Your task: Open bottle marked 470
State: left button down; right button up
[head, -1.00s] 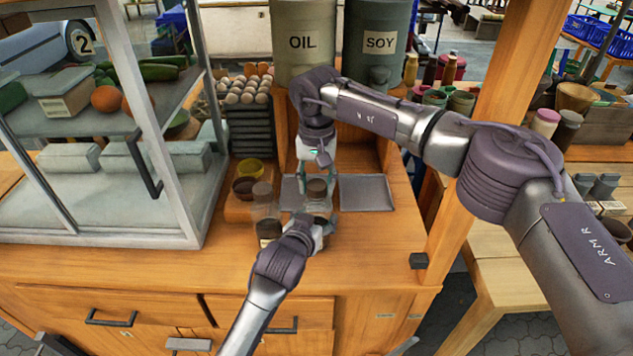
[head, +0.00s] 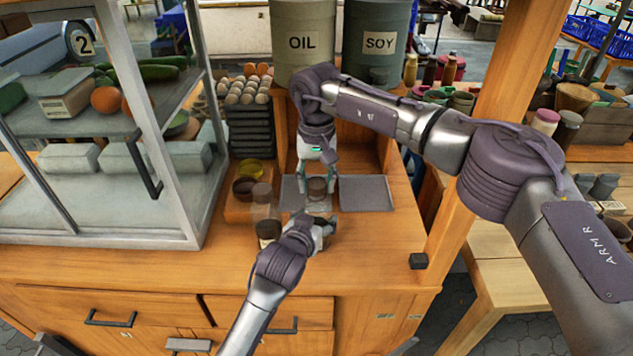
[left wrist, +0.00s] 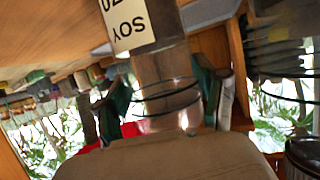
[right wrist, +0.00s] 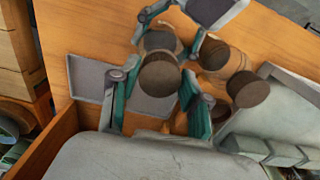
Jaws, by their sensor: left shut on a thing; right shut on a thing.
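A clear glass bottle with dark contents stands upright between my two grippers in the head view (head: 317,203). In the left wrist view its white label (left wrist: 131,22) reads "SOY" upside down, with a number cut off by the frame edge that ends in "70". My left gripper (head: 322,234) is shut on the bottle's body. My right gripper (head: 317,188) points down and is shut on the brown cap (right wrist: 160,75). I cannot tell whether the cap is still joined to the bottle.
A second capped bottle (head: 264,215) stands close on the left; it also shows in the right wrist view (right wrist: 248,90). A grey tray (head: 366,194) lies on the right, bowls (head: 246,187) on the left. Oil (head: 303,50) and soy (head: 377,50) containers stand behind.

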aim_at(317, 183)
jog(key=shift+r, duration=0.85)
jog(key=shift+r, duration=0.1)
jog(key=shift+r, duration=1.9)
pick_arm(q)
grip_release()
